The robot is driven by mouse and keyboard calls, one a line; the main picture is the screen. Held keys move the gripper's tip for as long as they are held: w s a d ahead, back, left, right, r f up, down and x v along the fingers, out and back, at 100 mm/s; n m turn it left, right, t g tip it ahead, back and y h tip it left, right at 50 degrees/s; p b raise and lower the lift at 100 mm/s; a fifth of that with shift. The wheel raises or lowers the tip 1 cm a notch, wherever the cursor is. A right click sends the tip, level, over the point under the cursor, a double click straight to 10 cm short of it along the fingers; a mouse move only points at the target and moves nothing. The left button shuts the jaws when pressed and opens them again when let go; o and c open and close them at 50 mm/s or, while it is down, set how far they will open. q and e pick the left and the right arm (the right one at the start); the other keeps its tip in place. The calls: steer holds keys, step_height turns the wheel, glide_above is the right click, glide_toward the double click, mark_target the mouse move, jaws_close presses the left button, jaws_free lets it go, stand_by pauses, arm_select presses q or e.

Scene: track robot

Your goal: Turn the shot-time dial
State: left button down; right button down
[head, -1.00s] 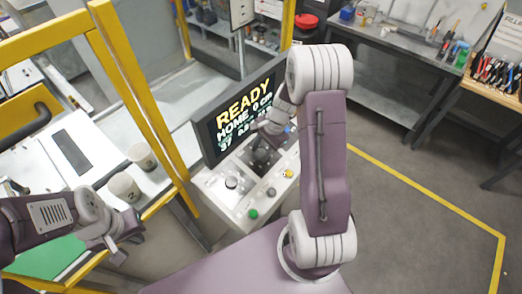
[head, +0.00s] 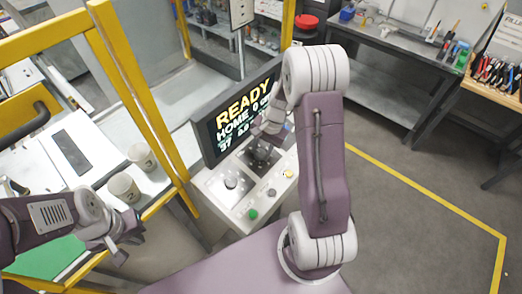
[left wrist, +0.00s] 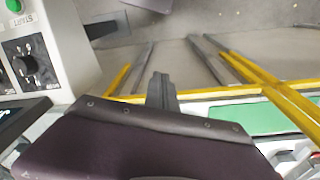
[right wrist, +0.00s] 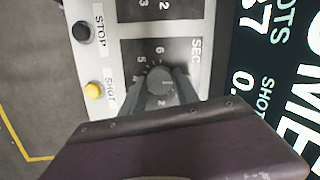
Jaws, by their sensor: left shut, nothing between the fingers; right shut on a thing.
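The shot-time dial (right wrist: 160,82) is a round dark knob on a black plate marked SEC, with numbers around it, in the right wrist view. My right gripper (right wrist: 165,92) has its two fingers on either side of the knob and is shut on it. In the head view the right gripper (head: 262,146) is over the control panel (head: 240,206) and hides much of the dial. My left gripper (head: 120,252) is shut and empty, low at the left beside the panel; its fingers also show in the left wrist view (left wrist: 161,90).
A second dial (left wrist: 26,65) and the green START button (head: 253,214) are on the panel. A yellow SHOT button (right wrist: 93,90) and black STOP button (right wrist: 81,31) sit beside the shot-time dial. The READY screen (head: 236,122) stands behind. Yellow posts (head: 140,90) and two cups (head: 123,187) are at left.

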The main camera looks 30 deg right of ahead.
steer(key=shift+w+d+r, duration=0.15)
steer(key=shift+w, duration=0.05)
steer(key=c, duration=1.1)
jaws_free()
steer(key=shift+c, duration=0.2)
steer(key=shift+o, duration=1.2)
steer(key=shift+s, duration=0.1)
steer(key=b+v, duration=0.1)
steer(key=v, duration=0.7)
steer(key=shift+d+r, duration=0.15)
steer(key=shift+r, duration=0.25)
